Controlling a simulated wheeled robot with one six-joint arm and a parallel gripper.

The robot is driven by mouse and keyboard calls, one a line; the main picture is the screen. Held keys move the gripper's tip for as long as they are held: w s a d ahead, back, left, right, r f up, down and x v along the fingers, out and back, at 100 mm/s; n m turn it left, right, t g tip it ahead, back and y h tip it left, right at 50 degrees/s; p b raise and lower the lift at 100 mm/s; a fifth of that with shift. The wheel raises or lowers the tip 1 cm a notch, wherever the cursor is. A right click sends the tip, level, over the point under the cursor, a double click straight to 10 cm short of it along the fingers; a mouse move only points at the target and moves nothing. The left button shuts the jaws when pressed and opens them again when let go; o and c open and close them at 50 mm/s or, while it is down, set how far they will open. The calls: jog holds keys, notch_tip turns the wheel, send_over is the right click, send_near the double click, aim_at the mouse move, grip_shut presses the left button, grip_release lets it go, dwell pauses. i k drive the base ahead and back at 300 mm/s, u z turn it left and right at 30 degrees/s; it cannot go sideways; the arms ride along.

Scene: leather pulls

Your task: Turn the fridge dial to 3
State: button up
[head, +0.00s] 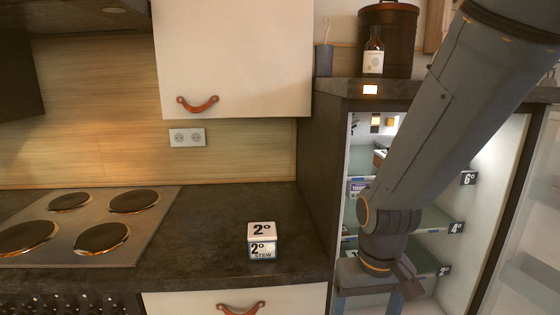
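The fridge (512,135) stands open at the right in the head view, its lit inside showing shelves with tags 6°, 4° and 2°. I cannot make out a dial for certain. Small dark and orange fittings (383,121) show high inside the fridge, too small to read. My arm hides much of the fridge's middle. The gripper's opening is unclear.
A white cube (262,240) marked 2° stands on the dark counter (200,235). A hob (85,225) lies at left. A bottle (373,55) and a brown canister (392,35) stand above the fridge. The open fridge door (535,240) bounds the right side.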

aim_at(355, 122)
jog(key=k, duration=0.5)
jog(key=z, duration=1.2)
jog(key=i, duration=0.65)
jog(key=u, duration=0.75)
